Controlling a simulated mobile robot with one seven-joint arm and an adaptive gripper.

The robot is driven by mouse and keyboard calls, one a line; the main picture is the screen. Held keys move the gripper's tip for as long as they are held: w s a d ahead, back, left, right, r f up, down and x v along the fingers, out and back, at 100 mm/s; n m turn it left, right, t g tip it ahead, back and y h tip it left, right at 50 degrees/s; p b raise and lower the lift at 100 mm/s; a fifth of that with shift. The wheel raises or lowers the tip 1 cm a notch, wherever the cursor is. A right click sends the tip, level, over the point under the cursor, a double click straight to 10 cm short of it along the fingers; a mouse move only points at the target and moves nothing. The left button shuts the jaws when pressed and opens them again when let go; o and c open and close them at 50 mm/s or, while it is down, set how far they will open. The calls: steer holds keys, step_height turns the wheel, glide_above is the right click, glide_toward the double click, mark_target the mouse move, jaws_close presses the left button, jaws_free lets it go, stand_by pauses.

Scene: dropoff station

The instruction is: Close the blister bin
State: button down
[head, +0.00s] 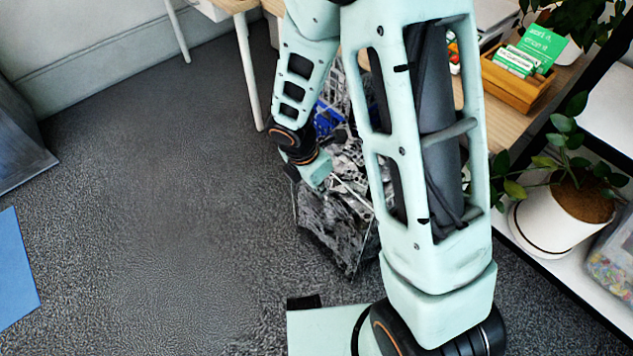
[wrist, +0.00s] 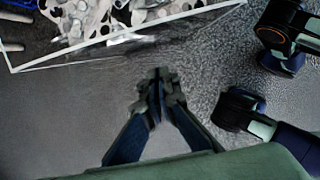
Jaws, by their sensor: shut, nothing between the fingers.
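The blister bin (head: 338,232) stands on the floor, partly behind my arm in the head view. It looks clear-walled and is filled with crumpled silvery blister packs. In the wrist view its pale straight edge (wrist: 130,40) crosses the top left, with silvery and white packs behind it. I cannot tell where its lid is. My gripper (wrist: 156,82) is shut and empty in the wrist view, over the carpet just outside that edge and apart from it. In the head view my arm hides much of the bin, and I cannot make out the fingertips.
A wooden table (head: 470,118) stands above and right of the bin, holding a wooden card box (head: 522,82). A potted plant (head: 562,218) stands on a shelf at right. Blue things show beside the packs. The carpet (head: 150,190) left of the bin is clear.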

mark_target(338, 189)
steer(key=w+d+f, duration=0.1)
steer(key=d, duration=0.1)
steer(key=w+d+f, duration=0.1)
steer(key=w+f, duration=0.1)
steer(key=shift+d+b, duration=0.35)
steer(key=shift+d, duration=0.05)
steer(key=shift+w+d+r+p, duration=0.1)
steer(key=shift+w+d+p, duration=0.1)
steer(key=shift+d+p, duration=0.15)
steer(key=w+d+p, duration=0.5)
steer(key=w+d, duration=0.2)
steer(key=d, duration=0.3)
steer(key=w+d+p, duration=0.6)
steer(key=w+d, duration=0.2)
steer(key=d, duration=0.3)
steer(key=shift+w+d, duration=0.15)
steer(key=shift+d, duration=0.05)
